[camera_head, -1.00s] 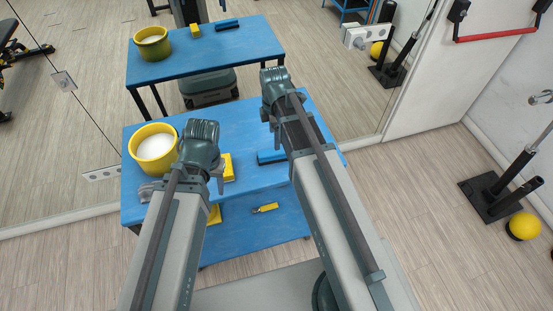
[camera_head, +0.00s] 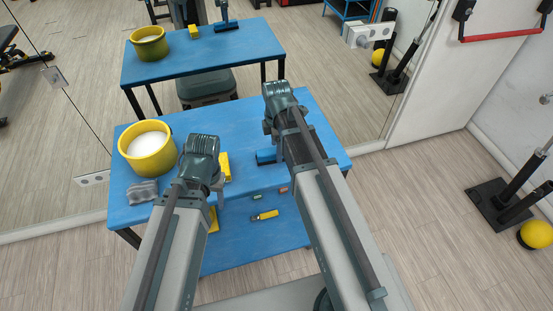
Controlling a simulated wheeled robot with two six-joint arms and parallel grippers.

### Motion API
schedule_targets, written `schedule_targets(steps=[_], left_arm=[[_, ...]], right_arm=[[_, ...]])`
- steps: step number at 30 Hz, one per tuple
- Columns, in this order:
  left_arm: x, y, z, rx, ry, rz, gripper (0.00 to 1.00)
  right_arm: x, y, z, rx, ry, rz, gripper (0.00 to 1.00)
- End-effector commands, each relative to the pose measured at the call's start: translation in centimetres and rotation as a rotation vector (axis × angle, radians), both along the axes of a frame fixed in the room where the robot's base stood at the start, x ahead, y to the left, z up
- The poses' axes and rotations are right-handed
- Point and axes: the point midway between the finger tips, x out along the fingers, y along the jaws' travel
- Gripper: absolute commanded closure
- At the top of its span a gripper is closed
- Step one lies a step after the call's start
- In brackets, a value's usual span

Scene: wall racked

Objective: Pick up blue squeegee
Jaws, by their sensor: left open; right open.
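The blue squeegee (camera_head: 266,156) lies on the blue table's top near its middle, partly hidden by my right arm. Its reflection (camera_head: 227,25) shows in the mirror, with a dark gripper reflected right above it. My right gripper (camera_head: 268,128) is open and points down just beyond the squeegee's visible end; contact cannot be told. My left gripper (camera_head: 219,188) is open and empty near the table's front edge, in front of a yellow block (camera_head: 225,166).
A yellow bucket (camera_head: 148,150) with white content and a grey cloth (camera_head: 142,191) are at the table's left. A lower shelf (camera_head: 240,250) holds a yellow-handled tool (camera_head: 264,215) and small blocks. A mirror wall stands behind the table.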

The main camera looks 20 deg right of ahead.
Motion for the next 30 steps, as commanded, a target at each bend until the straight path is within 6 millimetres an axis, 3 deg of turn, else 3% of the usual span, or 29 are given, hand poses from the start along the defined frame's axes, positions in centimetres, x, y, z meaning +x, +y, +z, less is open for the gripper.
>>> schedule_targets(steps=[1,3,11,14,24,30], left_arm=[[0.00,0.00,-1.26,0.000,0.000,0.000,0.50],[0.00,0.00,-1.70,0.000,0.000,0.000,0.50],[0.00,0.00,-1.59,0.000,0.000,0.000,0.50],[0.00,0.00,-1.58,0.000,0.000,0.000,0.50],[0.00,0.00,-1.59,0.000,0.000,0.000,0.50],[0.00,0.00,-1.59,0.000,0.000,0.000,0.50]], right_arm=[[-0.02,0.03,-1.26,0.000,0.000,0.000,0.21],[-0.03,0.04,-1.70,0.000,0.000,0.000,0.21],[-0.03,0.05,-1.59,0.000,0.000,0.000,0.21],[-0.04,0.05,-1.58,0.000,0.000,0.000,0.36],[-0.04,0.05,-1.59,0.000,0.000,0.000,0.97],[-0.03,0.04,-1.58,0.000,0.000,0.000,1.00]])
